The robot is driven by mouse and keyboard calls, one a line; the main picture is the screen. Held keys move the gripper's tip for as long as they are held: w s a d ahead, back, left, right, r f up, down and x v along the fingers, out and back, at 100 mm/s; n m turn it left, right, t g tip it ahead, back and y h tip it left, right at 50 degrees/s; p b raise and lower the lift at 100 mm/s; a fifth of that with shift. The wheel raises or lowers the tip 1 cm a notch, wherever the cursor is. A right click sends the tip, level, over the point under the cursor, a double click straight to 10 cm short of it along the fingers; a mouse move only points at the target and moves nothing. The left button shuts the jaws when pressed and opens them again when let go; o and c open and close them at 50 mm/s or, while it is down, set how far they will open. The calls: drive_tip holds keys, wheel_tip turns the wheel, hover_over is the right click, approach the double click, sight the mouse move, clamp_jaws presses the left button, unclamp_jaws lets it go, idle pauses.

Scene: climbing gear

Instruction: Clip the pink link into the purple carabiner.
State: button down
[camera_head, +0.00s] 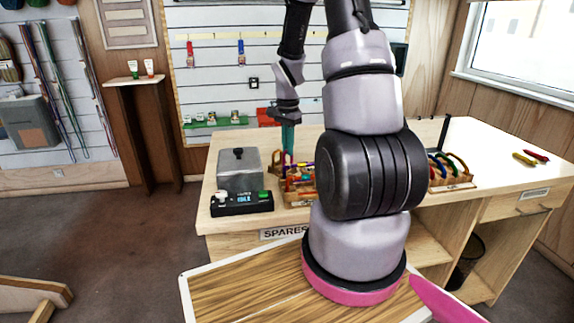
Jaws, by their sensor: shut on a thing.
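My gripper (288,150) points down over the workbench, its teal fingers just above a wooden crate (299,203) of small coloured gear. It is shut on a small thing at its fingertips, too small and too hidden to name. Red, orange and purple bits show in and around the crate below the fingers. I cannot tell the pink link or the purple carabiner apart among them. My own arm covers the right part of this crate.
A grey lidded box (238,172) and a black device with a display (242,204) stand left of the crate. Another crate (452,184) with coloured carabiners is at the right. The bench top (490,150) is mostly clear further right, apart from yellow and red items.

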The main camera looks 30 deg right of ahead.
drive_tip(key=shift+r, duration=2.65)
